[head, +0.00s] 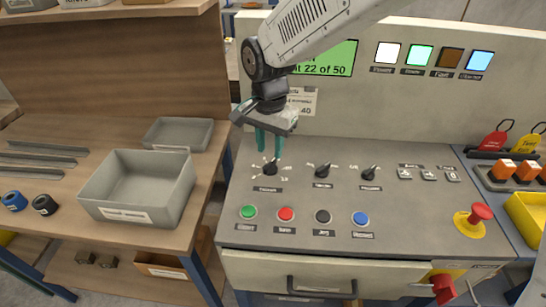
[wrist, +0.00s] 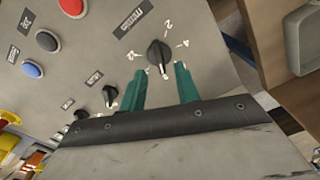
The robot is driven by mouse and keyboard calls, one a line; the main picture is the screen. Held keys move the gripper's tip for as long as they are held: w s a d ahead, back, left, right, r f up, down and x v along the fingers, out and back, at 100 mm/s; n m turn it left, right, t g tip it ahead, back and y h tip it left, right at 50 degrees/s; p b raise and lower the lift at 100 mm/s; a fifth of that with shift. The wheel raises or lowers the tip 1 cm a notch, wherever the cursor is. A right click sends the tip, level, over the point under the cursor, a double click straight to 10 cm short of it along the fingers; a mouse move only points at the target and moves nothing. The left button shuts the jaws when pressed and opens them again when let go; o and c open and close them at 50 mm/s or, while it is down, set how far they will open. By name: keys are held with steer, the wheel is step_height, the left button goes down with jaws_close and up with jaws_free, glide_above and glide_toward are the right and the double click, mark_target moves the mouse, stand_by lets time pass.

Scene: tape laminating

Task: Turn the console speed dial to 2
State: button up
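The console (head: 410,215) has three black dials in a row. The leftmost dial (head: 270,168) has a numbered scale, and its name label is too blurred to read. It also shows in the wrist view (wrist: 158,52), with printed marks around it that look like 2 and 4. A pale pointer mark on its knob faces toward my gripper's base in that view. My gripper (head: 269,150) is just above this dial. Its two green fingers (wrist: 160,76) are apart, with the dial showing between and slightly beyond their tips. Nothing is held, and contact with the knob is not clear.
The middle dial (head: 322,170) and right dial (head: 369,172) stand to the right. Several coloured push buttons (head: 285,214) lie in front. A red emergency stop (head: 480,213) is at the right. A grey bin (head: 140,190) stands on the wooden bench at left.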

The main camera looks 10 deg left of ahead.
mark_target(271, 163)
steer(key=shift+f, duration=2.25)
jaws_close()
steer(key=shift+d, duration=0.1)
steer(key=shift+n, duration=0.3)
